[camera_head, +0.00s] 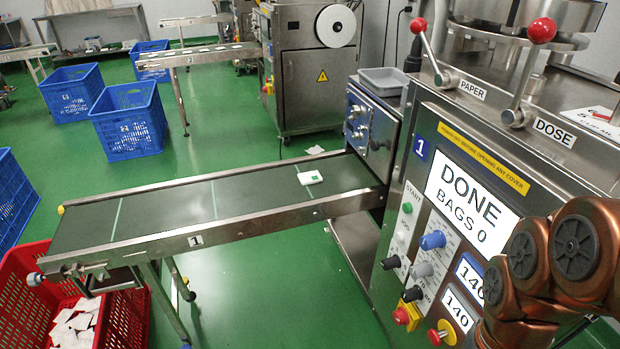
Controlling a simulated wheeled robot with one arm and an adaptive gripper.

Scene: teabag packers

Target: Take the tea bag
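A small white tea bag with a green mark (310,178) lies flat on the dark belt of conveyor 1 (160,212), near the machine end. More white tea bags (75,325) lie in the red crate (125,315) below the far left end of the belt. Copper-coloured links of my arm show at the lower right. My gripper is not in view, and nothing of mine touches the tea bag.
The packing machine (440,180) stands at the right, its screen reading DONE, BAGS 0. Blue crates (128,135) stand on the green floor behind the belt. Metal side rails (240,226) edge the conveyor. A white scrap (314,150) lies behind it.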

